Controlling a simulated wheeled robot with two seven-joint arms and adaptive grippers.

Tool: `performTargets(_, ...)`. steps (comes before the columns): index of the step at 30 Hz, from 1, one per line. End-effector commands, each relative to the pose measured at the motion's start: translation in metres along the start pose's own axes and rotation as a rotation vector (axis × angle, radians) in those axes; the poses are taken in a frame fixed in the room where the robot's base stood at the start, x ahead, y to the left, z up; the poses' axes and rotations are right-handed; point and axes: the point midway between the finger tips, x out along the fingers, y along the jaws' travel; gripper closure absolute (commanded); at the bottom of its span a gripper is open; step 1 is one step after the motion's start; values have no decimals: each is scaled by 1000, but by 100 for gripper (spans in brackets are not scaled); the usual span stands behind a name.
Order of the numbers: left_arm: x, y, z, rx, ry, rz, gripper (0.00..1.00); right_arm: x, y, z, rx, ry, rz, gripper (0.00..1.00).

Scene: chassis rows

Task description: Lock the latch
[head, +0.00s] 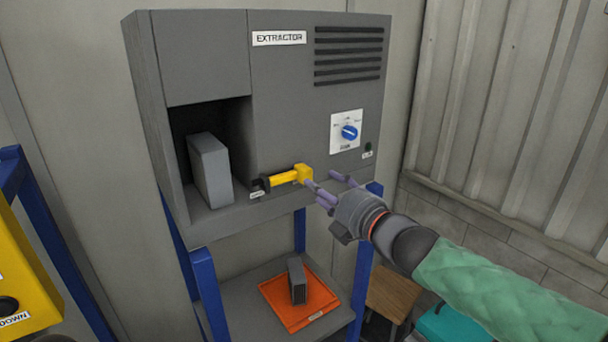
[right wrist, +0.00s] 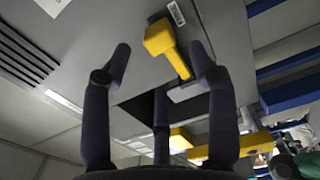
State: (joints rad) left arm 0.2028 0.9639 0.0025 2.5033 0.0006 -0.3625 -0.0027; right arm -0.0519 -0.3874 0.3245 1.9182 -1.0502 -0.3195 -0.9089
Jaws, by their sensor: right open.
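The latch (head: 288,176) is a yellow handle on the lower front of the grey extractor cabinet. It lies nearly level, with its thick yellow end at the right and a dark end at the left beside a small label. My right gripper (head: 322,186) is open, just right of the thick end, its fingers pointing at the cabinet. One fingertip looks very near the latch; I cannot tell whether it touches. In the right wrist view the latch (right wrist: 166,42) shows between and beyond the spread fingers (right wrist: 160,58). My left gripper is not in view.
An open bay left of the latch holds a grey block (head: 209,170). A blue dial (head: 349,132) is above the gripper. Below, an orange tray (head: 275,295) with a dark block (head: 297,280) sits on a shelf (head: 245,318) between blue posts. A yellow box (head: 22,262) stands at far left.

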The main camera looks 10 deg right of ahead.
Motion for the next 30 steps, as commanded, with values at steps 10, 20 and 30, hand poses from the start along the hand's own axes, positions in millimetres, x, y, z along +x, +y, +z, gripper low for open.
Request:
performTargets(10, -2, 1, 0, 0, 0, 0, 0, 58, 0, 0, 2, 0, -1, 41)
performTargets(20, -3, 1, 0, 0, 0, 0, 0, 75, 0, 0, 1, -1, -1, 41)
performTargets(30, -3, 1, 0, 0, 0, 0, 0, 75, 0, 0, 2, -1, -1, 84)
